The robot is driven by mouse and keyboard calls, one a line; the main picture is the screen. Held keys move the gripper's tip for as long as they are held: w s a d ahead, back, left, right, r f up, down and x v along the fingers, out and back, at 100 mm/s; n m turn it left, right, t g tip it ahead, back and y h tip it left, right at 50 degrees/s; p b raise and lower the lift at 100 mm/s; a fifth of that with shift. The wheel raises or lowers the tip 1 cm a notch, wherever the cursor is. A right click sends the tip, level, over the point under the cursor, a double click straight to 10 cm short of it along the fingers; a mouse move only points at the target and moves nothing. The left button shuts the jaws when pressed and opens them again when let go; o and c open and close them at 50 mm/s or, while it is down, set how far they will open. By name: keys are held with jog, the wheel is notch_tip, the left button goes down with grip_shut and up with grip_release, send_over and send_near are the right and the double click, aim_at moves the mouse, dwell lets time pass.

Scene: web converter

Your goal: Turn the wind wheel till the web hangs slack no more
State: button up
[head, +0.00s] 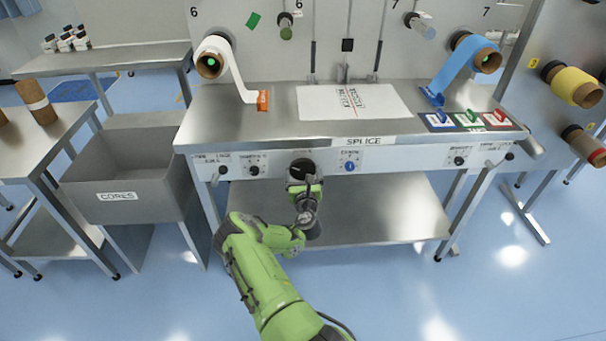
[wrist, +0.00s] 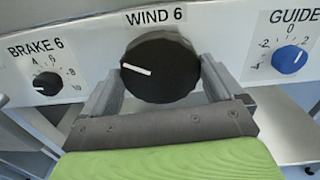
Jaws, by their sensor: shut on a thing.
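The wind wheel, a black ribbed knob (wrist: 160,68) under the label WIND 6, fills the middle of the wrist view. Its white pointer line points left and slightly up. My gripper (wrist: 164,88) has one finger on each side of the knob and is shut on it. In the head view the knob (head: 302,168) shows on the bench front, with my gripper (head: 305,184) against it. The white web (head: 238,75) runs from the roll (head: 210,63) at station 6 down to an orange clip (head: 263,100) on the bench. How slack it hangs is hard to tell.
The BRAKE 6 knob (wrist: 48,85) sits left of the wheel, and the blue GUIDE knob (wrist: 289,57) sits right. A blue web (head: 455,72) hangs at station 7. A grey CORES bin (head: 125,165) stands left of the bench, above open blue floor.

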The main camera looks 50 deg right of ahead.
jog(key=shift+m, duration=0.3)
jog(key=m+b, duration=0.1)
jog(key=m, duration=0.3)
jog(key=shift+f+m, duration=0.1)
jog(key=shift+m, duration=0.3)
jog(key=m+b, duration=0.2)
jog(key=m, duration=0.2)
jog(key=m+b, duration=0.3)
jog(key=m, duration=0.2)
jog(key=shift+f+m, duration=0.1)
jog(key=shift+m, duration=0.3)
jog(key=shift+m+b, duration=0.85)
jog(key=shift+m, duration=1.45)
jog(key=o, duration=0.7)
